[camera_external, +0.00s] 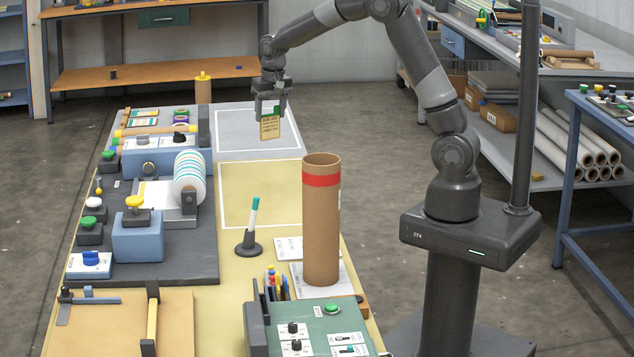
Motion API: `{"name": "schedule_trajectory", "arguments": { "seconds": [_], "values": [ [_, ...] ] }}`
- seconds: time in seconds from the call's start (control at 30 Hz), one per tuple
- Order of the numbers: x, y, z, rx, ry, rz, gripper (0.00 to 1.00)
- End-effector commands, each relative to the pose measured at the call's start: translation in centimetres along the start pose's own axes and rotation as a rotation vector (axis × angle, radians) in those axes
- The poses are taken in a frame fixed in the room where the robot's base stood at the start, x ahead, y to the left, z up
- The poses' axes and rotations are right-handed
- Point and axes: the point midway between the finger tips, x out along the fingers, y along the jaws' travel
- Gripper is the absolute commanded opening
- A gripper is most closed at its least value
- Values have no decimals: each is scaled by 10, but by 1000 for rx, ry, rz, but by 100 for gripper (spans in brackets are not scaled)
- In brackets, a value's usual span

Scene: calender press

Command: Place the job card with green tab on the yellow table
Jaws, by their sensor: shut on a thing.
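The job card with green tab (270,127) is a small tan card with dark print, its green tab at the top close to the fingers. My gripper (270,108) is shut on the card at its upper edge, and the card hangs nearly upright, slightly tilted. In the picture it appears in front of the grey-white outlined area at the far end of the yellow table (232,268). It seems to be above the surface; the exact height cannot be told.
A tall cardboard tube (321,225) with a red band stands at the table's right edge. A green-white marker in a black stand (250,228) stands left of it. A machine with rollers and knobs (150,215) fills the left side. The grey-white outlined area (235,128) looks clear.

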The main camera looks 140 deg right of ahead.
Motion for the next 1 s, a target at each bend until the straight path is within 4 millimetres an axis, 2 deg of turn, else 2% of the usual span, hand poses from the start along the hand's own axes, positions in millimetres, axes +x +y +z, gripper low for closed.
{"name": "schedule_trajectory", "arguments": {
  "seconds": [0.03, 0.2, 0.4, 0.63, 0.87, 1.0],
  "values": [
    [8, -13, 4, -6, -2, 1, 52],
    [30, -52, 14, -5, -2, 1, 52],
    [49, -85, 22, -4, 0, 1, 52],
    [60, -92, 25, -1, -1, 1, 52],
    [91, -92, 30, -1, -1, 2, 52],
    [93, -93, 30, -1, 1, 0, 52]
  ]
}}
